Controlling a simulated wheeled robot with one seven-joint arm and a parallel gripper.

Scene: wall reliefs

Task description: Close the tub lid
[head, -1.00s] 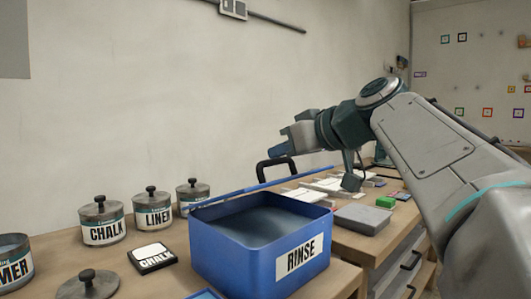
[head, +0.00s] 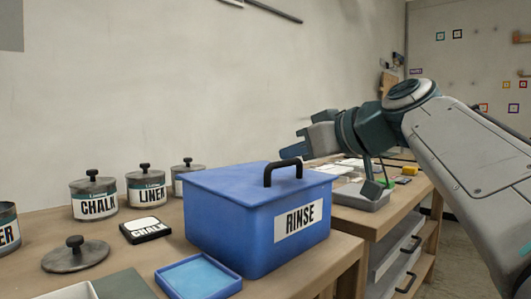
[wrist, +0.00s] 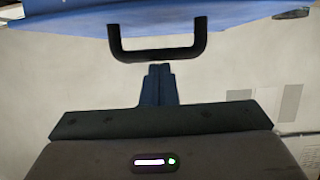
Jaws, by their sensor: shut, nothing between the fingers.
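The blue tub (head: 245,240) labelled RINSE stands near the front edge of the bench. Its blue lid (head: 235,180) lies flat over the tub's top, and I see no gap at the rim. The lid's black handle (head: 283,171) stands up near its right side. The lid (wrist: 215,15) and handle (wrist: 157,53) also show at the top of the wrist view. My gripper (head: 301,144) is in the air behind and above the lid's right part, apart from the handle. Its fingers (wrist: 159,85) are together and empty.
A small blue tray (head: 199,275) lies before the tub. A grey tray (head: 362,198) is behind right.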

